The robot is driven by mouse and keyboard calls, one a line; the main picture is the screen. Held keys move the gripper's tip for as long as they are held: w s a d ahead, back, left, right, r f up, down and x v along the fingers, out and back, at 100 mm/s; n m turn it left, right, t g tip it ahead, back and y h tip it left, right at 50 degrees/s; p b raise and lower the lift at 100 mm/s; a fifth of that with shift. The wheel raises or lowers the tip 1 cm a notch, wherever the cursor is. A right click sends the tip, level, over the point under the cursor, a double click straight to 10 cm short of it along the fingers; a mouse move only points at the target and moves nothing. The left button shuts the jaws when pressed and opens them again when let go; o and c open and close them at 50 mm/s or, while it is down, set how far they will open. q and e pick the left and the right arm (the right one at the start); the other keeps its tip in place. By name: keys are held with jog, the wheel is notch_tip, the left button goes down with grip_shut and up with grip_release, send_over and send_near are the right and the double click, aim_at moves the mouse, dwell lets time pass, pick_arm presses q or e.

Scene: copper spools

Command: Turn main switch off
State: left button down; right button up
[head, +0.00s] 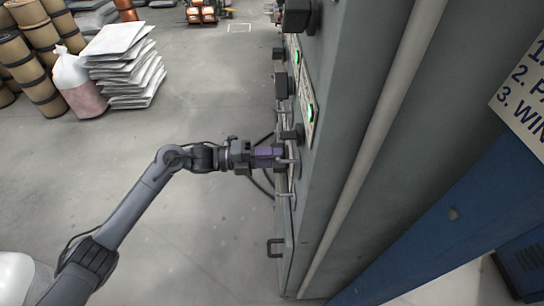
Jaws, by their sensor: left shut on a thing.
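A tall grey electrical cabinet (345,110) stands right of centre, its front seen at a steep angle. My left gripper (284,159) comes in level from the left and is against this front. It is shut on a switch handle there, which the fingers mostly hide; I take it for the main switch, but its exact position cannot be told. Just above the gripper, a black switch knob (292,134) sticks out of the front. Green lights (310,112) glow on pale label plates higher up. My right gripper is not in view.
Black boxy parts (296,17) jut from the upper cabinet front, and a handle (274,248) juts lower down. Dark cables hang behind my gripper. Stacked white sacks (124,62) and brown drums (30,75) stand far left. The floor between is clear.

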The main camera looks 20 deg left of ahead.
pick_arm(q)
jog(key=n+p, duration=1)
jog(key=n, duration=0.4)
jog(key=shift+r, duration=0.15)
jog(key=n+p, duration=0.1)
jog(key=n, duration=0.2)
jog(key=shift+p, duration=0.35)
jog(key=shift+n, duration=0.5)
